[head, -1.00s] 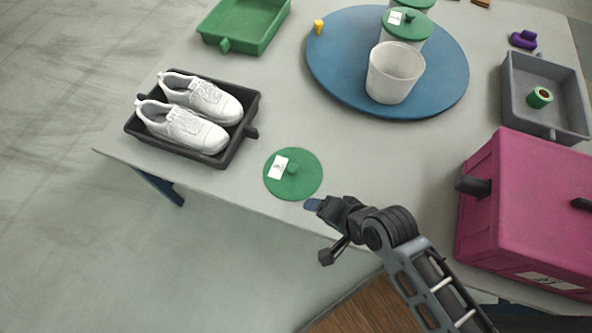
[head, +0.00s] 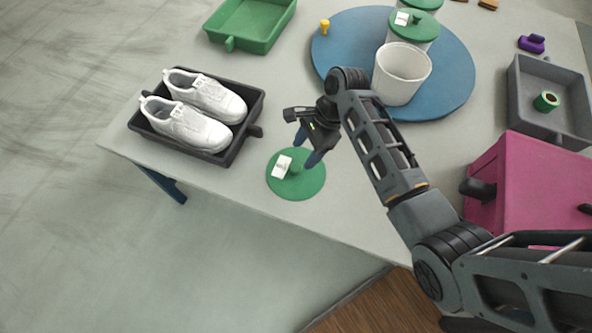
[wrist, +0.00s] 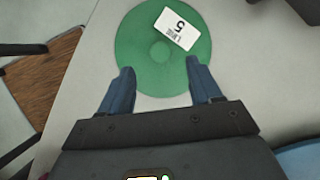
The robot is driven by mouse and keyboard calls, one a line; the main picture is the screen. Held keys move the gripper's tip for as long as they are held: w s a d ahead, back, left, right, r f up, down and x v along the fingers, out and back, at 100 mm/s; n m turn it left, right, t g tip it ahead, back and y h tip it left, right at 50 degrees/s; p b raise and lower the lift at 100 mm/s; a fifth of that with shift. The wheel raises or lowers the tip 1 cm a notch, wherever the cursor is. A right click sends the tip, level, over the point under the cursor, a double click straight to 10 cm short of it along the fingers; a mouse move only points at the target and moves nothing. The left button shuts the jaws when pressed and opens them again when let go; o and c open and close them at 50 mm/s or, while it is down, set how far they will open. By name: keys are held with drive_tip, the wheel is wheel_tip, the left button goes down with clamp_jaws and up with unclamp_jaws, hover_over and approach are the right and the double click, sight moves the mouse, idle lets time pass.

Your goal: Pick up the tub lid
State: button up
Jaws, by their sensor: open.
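The tub lid (head: 294,185) is a flat green disc with a small knob and a white label, lying on the table near its front edge. In the wrist view the lid (wrist: 140,40) shows its round knob and a label marked 5. My gripper (head: 306,148) is over the far part of the lid in the head view, fingers pointing down. In the wrist view its two blue fingers (wrist: 160,70) are apart, with the knob between and just beyond their tips. Nothing is held. The height above the lid is hard to tell.
A black tray (head: 238,150) with white shoes stands left of the lid. A blue round board (head: 455,75) with an open white tub (head: 402,75) is behind. A magenta box (head: 520,185) stands right. The table's front edge is close to the lid.

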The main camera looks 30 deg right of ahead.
sight(296, 167)
drive_tip(key=x, duration=0.6)
drive_tip(key=shift+f, duration=0.4)
drive_tip(key=shift+c, duration=0.2)
drive_tip(key=c, duration=1)
drive_tip(key=shift+c, duration=0.4)
drive_tip(key=shift+r, duration=0.15)
